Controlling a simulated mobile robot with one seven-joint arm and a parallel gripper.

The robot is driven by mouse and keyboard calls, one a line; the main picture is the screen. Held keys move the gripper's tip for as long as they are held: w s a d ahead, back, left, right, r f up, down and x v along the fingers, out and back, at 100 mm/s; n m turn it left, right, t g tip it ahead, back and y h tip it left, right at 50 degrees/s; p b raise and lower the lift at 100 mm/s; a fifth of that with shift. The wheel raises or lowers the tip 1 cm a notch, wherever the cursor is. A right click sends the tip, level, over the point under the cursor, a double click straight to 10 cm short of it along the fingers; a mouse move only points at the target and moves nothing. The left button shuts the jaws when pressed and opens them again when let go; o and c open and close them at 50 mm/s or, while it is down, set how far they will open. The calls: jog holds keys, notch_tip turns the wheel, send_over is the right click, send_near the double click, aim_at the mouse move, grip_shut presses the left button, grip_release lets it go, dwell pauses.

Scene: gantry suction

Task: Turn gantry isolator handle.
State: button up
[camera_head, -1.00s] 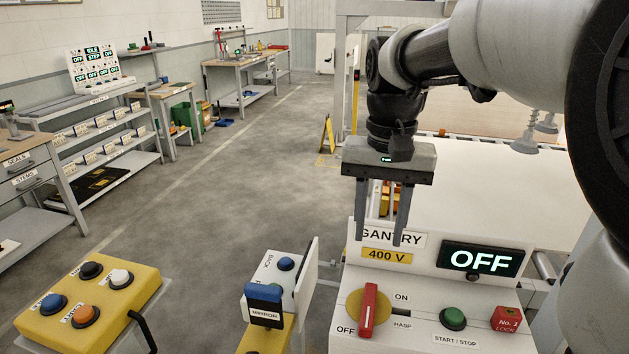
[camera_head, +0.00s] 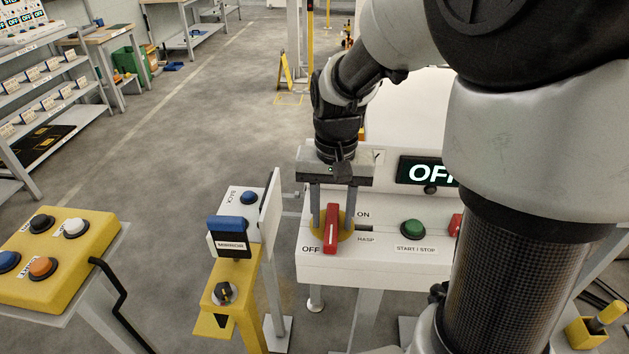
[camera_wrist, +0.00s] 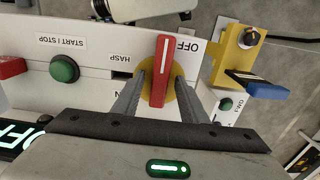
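The red isolator handle (camera_head: 331,238) stands on a round yellow plate (camera_head: 346,233) on the white gantry panel. Its lower end is beside the OFF label, and ON is at the upper right. The dark display (camera_head: 415,171) reads OFF, partly hidden by my arm. My gripper (camera_head: 332,221) points down at the handle, one finger on each side. In the wrist view the handle (camera_wrist: 162,72) lies between the open fingertips (camera_wrist: 160,78), with a visible gap at each side.
A green START/STOP button (camera_head: 413,231) and a red lock (camera_head: 455,225) are right of the handle. Left stands a yellow post with a blue-topped switch box (camera_head: 232,236), close to the panel. A yellow button box (camera_head: 58,255) is farther left.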

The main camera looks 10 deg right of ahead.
jog(key=shift+f, duration=0.1)
grip_shut()
